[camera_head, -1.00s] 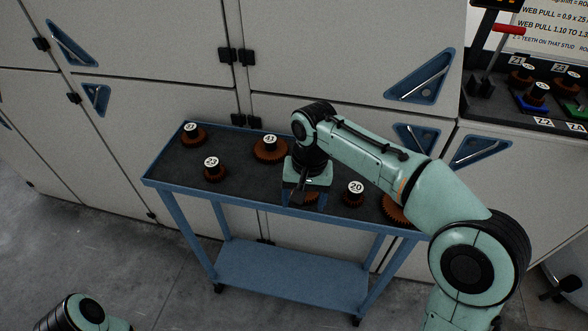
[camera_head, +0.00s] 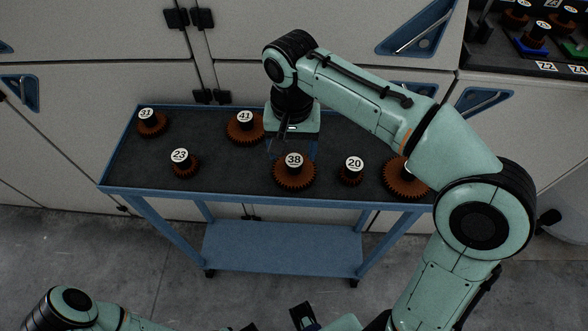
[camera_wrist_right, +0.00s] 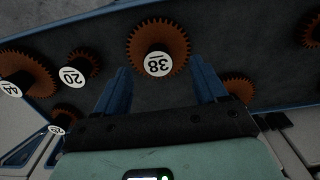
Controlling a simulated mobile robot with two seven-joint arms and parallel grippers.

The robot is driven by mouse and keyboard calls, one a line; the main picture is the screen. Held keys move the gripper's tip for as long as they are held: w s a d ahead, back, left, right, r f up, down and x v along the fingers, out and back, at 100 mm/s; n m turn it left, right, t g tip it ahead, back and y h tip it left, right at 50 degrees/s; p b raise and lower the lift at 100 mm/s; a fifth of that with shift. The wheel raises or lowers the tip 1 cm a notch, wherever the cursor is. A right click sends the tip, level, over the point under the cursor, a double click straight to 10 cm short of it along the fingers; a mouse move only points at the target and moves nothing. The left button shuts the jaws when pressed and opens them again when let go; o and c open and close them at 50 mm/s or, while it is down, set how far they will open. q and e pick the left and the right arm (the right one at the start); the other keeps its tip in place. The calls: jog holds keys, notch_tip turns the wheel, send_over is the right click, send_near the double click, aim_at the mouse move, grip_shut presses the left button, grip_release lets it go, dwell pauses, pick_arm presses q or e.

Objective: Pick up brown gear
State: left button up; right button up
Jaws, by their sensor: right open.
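Several brown gears with black hubs and white number tags stand on the cart's dark top. They are 31 (camera_head: 152,129), 23 (camera_head: 185,171), 41 (camera_head: 240,137), 38 (camera_head: 294,181), 20 (camera_head: 350,179) and one at the right (camera_head: 402,184), partly hidden by my right arm. My right gripper (camera_head: 291,147) points down just behind gear 38. In the wrist view the right gripper (camera_wrist_right: 162,86) is open and empty, with gear 38 (camera_wrist_right: 160,35) ahead between the finger lines. A dark and blue part at the bottom edge may be my left gripper (camera_head: 304,317); its jaws are unclear.
The blue cart (camera_head: 250,201) has a raised rim and a lower shelf (camera_head: 285,248). Pale cabinets (camera_head: 100,60) stand close behind it. A dark rack with more gears (camera_head: 530,45) is at the upper right. Bare cart top lies between gears 23 and 38.

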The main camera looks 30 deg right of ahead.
aim_at(294, 160)
jog(key=f, duration=0.3)
jog(key=f+b, duration=0.1)
jog(key=f, duration=0.1)
jog(key=shift+w+d+f, duration=0.1)
jog(key=shift+w+d, duration=0.05)
jog(key=shift+d, duration=0.2)
jog(key=c, duration=1.3)
